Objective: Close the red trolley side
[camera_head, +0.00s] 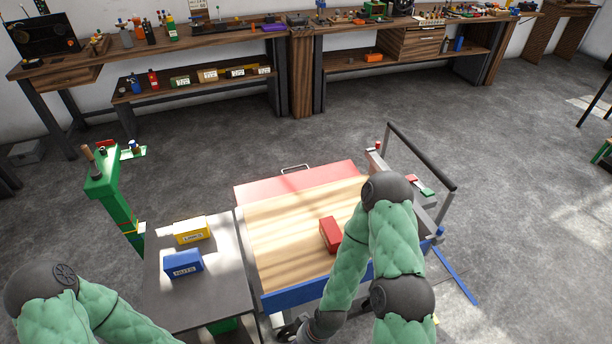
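The trolley has a light wooden deck (280,240) in the centre front. Its red side (300,181) is at the far edge and leans outward, away from the deck, showing its broad face. A metal handle (294,168) shows just past its far edge. The blue side (292,296) runs along the near edge. A red box (330,235) lies on the deck beside my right arm. My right gripper (284,331) is low at the trolley's near edge, apart from the red side; its fingers are too hidden to judge. My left gripper is out of view below the picture.
A grey table (215,285) left of the trolley holds a yellow box (192,231) and a blue box (183,263). A green post (115,195) stands behind it. The trolley's dark push bar (422,157) rises at right. Clear floor lies beyond the red side.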

